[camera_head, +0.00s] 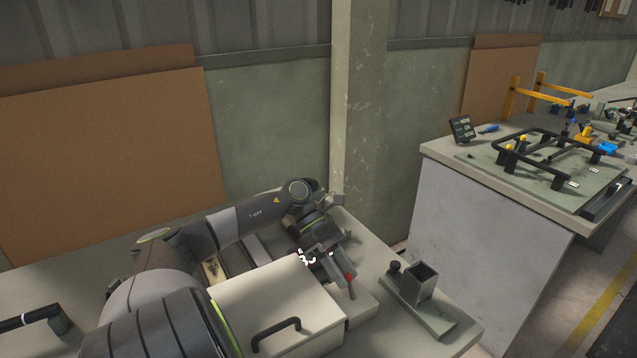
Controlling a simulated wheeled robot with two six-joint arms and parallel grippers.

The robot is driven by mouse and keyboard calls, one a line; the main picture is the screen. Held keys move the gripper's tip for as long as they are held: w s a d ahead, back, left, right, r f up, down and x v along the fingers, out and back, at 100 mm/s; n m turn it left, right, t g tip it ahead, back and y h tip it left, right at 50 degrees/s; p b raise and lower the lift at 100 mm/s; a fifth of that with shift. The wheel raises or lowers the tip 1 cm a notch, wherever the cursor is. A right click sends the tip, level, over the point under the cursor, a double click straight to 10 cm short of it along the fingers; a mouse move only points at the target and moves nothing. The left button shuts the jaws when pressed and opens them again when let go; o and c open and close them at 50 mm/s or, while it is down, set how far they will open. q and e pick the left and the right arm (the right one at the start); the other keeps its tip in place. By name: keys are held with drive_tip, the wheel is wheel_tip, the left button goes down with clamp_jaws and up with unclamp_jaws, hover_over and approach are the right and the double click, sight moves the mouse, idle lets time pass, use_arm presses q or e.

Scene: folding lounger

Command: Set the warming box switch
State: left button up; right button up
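The warming box (245,295) is a cream box with a black handle (276,333) on its front, standing on the near bench. A small lever with a red tip (350,278) stands at the box's right side and looks like the switch. My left arm reaches over the back of the box from the left. My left gripper (338,268) points down and to the right, with its fingers right at the red-tipped lever. I cannot tell whether they touch it or how far apart they are. My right gripper is out of view.
A grey fixture with a square socket (421,283) and a black knob stands right of the box. A second bench (490,220) at the right carries a black tube frame (545,155), a small display (462,129) and tools. A pillar (360,110) rises behind the gripper.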

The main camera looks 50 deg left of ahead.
use_arm(q)
drive_tip(key=b+v, duration=0.3)
drive_tip(key=v, duration=1.2)
drive_tip(key=shift+a+r, duration=0.15)
drive_tip(key=shift+a, duration=0.05)
drive_tip(key=shift+d, duration=0.1)
